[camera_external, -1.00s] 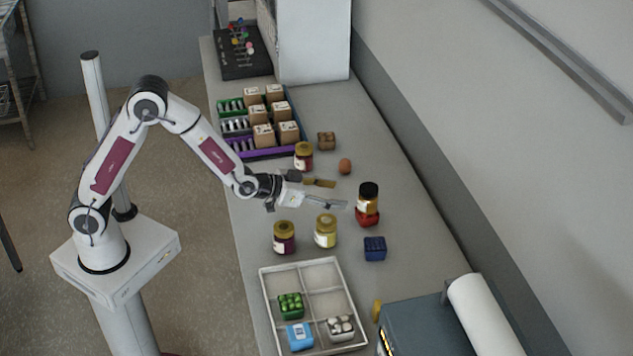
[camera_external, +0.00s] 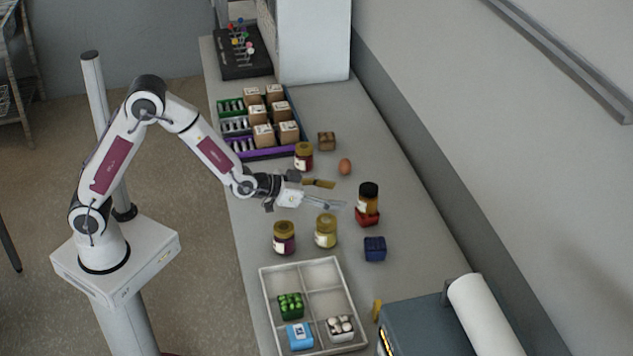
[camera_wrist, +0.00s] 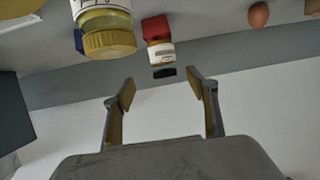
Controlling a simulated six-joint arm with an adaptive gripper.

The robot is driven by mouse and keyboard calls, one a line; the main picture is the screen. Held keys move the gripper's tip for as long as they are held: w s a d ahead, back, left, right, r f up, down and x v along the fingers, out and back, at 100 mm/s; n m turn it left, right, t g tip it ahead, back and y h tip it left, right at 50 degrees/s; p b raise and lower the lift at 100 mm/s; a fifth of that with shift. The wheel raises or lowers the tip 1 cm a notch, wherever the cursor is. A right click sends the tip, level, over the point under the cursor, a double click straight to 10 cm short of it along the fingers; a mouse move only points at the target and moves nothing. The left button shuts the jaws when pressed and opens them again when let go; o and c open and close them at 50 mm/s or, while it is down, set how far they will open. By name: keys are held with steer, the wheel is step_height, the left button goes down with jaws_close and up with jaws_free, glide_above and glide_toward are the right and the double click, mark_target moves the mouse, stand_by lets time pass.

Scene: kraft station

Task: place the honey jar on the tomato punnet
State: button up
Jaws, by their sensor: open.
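The honey jar (camera_external: 369,200), amber with a black lid, stands upright on the red tomato punnet (camera_external: 368,218) near the middle of the bench. In the wrist view the jar (camera_wrist: 161,53) and the red punnet (camera_wrist: 156,28) appear upside down, beyond my fingertips and roughly in line with the gap between them. My gripper (camera_external: 334,205) is open and empty, to the left of the jar and apart from it. Its two fingers also show in the wrist view (camera_wrist: 161,90), with nothing between them.
A yellow-lidded jar (camera_external: 325,231) and a dark red jar (camera_external: 284,238) stand in front of my gripper. A blue punnet (camera_external: 375,248) sits nearer the front. A divided white tray (camera_external: 335,296) holds several punnets.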

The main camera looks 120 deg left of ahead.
steer(key=s+d+r+m+h, duration=0.25)
steer(key=d+r+h, duration=0.2)
steer(key=d, duration=0.95)
steer(key=s+d+r+m+h, duration=0.1)
steer(key=d+r+m+h, duration=0.35)
steer(key=d, duration=0.95)
steer(key=s+d+m+g, duration=0.1)
steer(key=s+d, duration=0.7)
steer(key=s, duration=0.4)
steer(key=s+d+m+g+h, duration=0.1)
steer(key=s+d+g, duration=0.1)
steer(key=s+d, duration=0.6)
steer(key=s, duration=0.4)
steer(key=shift+s+d+r+m, duration=0.25)
steer(key=shift+d+r+m, duration=0.1)
steer(key=shift+d+m, duration=0.05)
